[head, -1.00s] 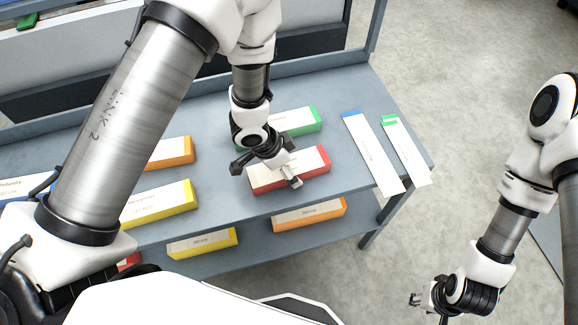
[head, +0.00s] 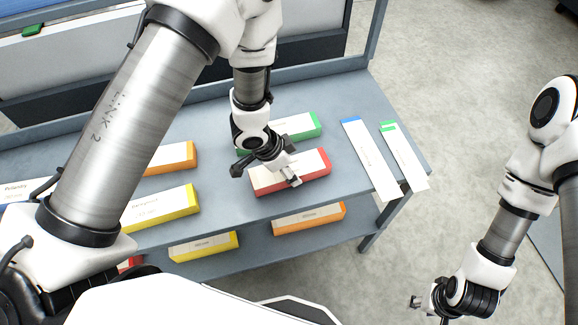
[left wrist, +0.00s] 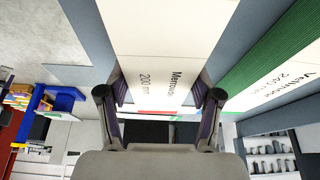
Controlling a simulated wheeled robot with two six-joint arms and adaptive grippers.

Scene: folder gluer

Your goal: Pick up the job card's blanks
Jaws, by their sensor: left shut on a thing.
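A white stack of blanks with red ends (head: 291,173) lies near the front edge of the grey shelf. My left gripper (head: 268,174) is over it from above, its fingers shut on its sides. In the left wrist view the white face between the fingers (left wrist: 155,95) carries a label reading 200 mm; its first word is partly cut. A green-ended stack (head: 298,127) lies just behind, and its 240 mm label (left wrist: 275,85) shows at the right of the wrist view. My right gripper (head: 428,306) hangs over the floor at lower right, apart from any stack; its finger gap is unclear.
Orange-ended (head: 172,158) and yellow-ended (head: 162,207) stacks lie to the left. Two long flat pieces, blue-ended (head: 368,160) and green-ended (head: 404,157), lie at the right and overhang the front edge. A lower shelf holds yellow (head: 204,246) and orange (head: 308,218) stacks.

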